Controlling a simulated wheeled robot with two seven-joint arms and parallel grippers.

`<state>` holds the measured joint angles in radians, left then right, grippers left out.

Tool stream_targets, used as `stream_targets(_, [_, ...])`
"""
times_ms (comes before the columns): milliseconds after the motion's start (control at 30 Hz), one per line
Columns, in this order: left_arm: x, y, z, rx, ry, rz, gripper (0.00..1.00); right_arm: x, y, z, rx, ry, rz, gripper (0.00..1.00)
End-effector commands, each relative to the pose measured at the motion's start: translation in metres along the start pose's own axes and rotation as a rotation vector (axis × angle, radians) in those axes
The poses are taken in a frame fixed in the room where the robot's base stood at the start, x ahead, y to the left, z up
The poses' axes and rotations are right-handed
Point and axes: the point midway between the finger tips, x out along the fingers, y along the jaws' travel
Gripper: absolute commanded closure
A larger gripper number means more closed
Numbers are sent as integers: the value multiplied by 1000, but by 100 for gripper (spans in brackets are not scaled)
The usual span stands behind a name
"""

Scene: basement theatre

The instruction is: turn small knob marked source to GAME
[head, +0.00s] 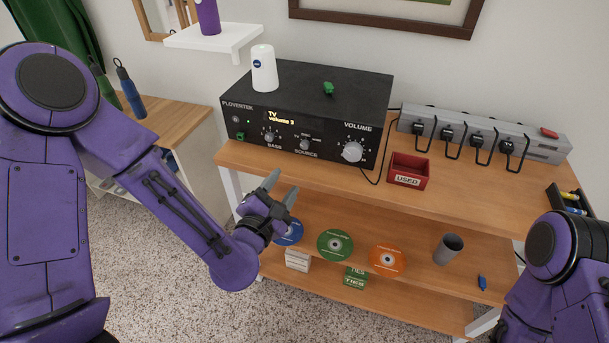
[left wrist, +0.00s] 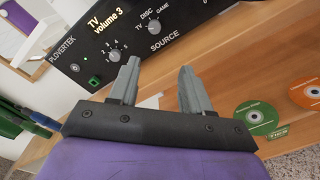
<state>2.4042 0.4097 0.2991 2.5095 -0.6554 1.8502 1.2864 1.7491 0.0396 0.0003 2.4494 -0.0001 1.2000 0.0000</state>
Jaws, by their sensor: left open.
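The small SOURCE knob (head: 304,144) is on the front of the black Plovertek amplifier (head: 350,90), between the BASS knob (head: 270,136) and the large VOLUME knob (head: 352,151). In the left wrist view the SOURCE knob (left wrist: 154,25) has the marks TV, DISC and GAME around it. The display (left wrist: 104,17) reads "TV volume 3". I cannot tell the knob's pointer clearly. My left gripper (head: 282,187) is open and empty, below and in front of the amplifier, apart from the knob; its fingers also show in the left wrist view (left wrist: 160,76). My right gripper is out of view.
A white cylinder (head: 264,70) and a small green object (head: 328,88) stand on the amplifier. A red USED box (head: 408,171) and a power strip (head: 484,131) are to its right. Discs, including a green one (head: 335,245), and a grey cup (head: 448,248) are on the shelf below.

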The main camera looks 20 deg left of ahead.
Motion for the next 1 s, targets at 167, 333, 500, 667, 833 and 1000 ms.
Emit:
stream_targets(167, [21,9,13,-92,-49,39,52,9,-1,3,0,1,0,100])
stream_targets(333, [60,13,17,-88,-45,35,52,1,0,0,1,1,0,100])
stream_targets(500, [92,13,17,-85,-43,33,52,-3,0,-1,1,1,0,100])
stream_targets(667, [106,12,17,-86,-42,32,52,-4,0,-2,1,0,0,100])
stream_targets(833, [108,12,17,-86,-42,32,52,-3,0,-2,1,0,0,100])
stream_targets(1000, [108,12,17,-85,-42,32,81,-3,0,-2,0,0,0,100])
